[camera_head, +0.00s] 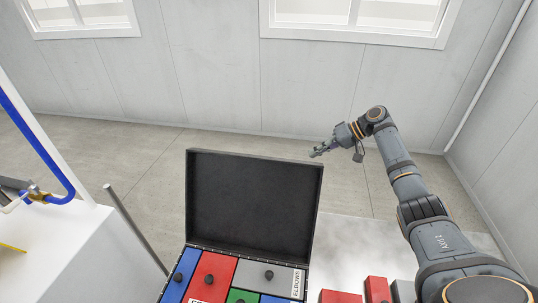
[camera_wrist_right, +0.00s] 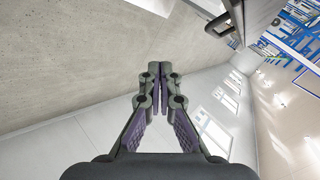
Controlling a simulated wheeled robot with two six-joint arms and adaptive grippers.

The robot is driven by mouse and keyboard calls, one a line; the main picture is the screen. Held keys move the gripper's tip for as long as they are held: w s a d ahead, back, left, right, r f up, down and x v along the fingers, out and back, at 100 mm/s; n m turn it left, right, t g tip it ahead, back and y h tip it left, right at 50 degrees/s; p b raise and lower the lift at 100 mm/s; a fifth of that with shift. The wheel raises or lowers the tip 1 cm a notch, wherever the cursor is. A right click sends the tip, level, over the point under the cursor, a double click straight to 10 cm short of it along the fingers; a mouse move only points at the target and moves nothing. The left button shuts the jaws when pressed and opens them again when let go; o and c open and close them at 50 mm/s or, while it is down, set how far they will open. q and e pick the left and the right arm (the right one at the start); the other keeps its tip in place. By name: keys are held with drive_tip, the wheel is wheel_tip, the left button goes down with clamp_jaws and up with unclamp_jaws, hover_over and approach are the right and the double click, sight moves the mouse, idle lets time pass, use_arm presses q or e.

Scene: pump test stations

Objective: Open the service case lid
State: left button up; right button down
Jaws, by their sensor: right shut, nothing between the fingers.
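The service case stands at the bottom centre of the head view, with its black lid (camera_head: 253,205) raised upright at the back. Its compartments show blue, red, grey and green covers with dark knobs, and one label reads ELBOWS. My right gripper (camera_head: 316,152) is to the right of and above the lid's top right corner, apart from it. In the right wrist view the right gripper's fingers (camera_wrist_right: 153,75) are shut with nothing between them. My left gripper is not in view.
Red blocks (camera_head: 376,290) lie right of the case on a pale surface (camera_head: 358,236). A white unit (camera_head: 70,255) with a blue hose (camera_head: 45,155) stands at the left, near a grey post (camera_head: 135,228). The floor behind the case is clear up to the wall.

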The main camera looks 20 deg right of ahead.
sight(264, 157)
drive_tip(key=w+a+m+g+h+p, duration=0.1)
drive_tip(key=w+a+m+g+h, duration=0.25)
drive_tip(key=w+a, duration=0.55)
drive_tip(key=a+r+m+g+h, duration=0.1)
drive_tip(key=a+r+m+h, duration=0.1)
drive_tip(key=a+r+h, duration=0.45)
wheel_tip(264, 157, down, 10)
drive_tip(key=y+b, duration=0.1)
drive_tip(key=b, duration=0.2)
drive_tip(key=s+p, duration=0.1)
drive_tip(key=p, duration=0.3)
drive_tip(key=s+a+r+p, duration=0.1)
drive_tip(key=p, duration=0.3)
drive_tip(key=s+r+p, duration=0.1)
drive_tip(key=p, duration=0.3)
drive_tip(key=shift+a, duration=0.2)
drive_tip(key=shift+f, duration=0.1)
